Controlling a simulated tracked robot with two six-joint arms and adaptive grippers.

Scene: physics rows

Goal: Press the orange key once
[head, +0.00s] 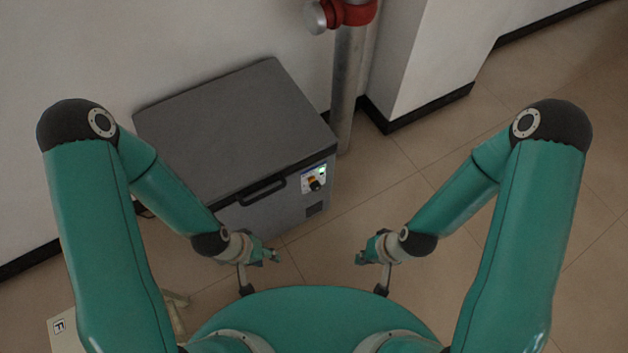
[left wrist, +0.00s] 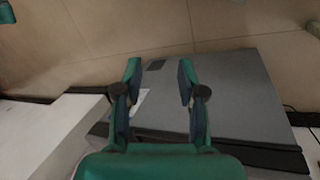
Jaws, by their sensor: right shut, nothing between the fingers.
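A small control panel (head: 314,179) sits on the front of a grey chest-like box (head: 235,115), near its right end. It has a green-lit spot, a dark round part and a small orange-yellow spot (head: 312,179), too small to tell clearly as a key. My left gripper (head: 274,257) is in front of the box, below and left of the panel, apart from it. The left wrist view shows its two fingers (left wrist: 159,70) spread with nothing between them. My right gripper (head: 361,258) is shut and empty, below and right of the panel, over the floor.
The box has a dark handle (head: 263,191) on its front, left of the panel, and a dark vent below the panel. A grey pipe (head: 346,90) with a red fitting (head: 352,12) stands behind it. A white wall pillar (head: 425,60) is at back right. Tiled floor right of the box is clear.

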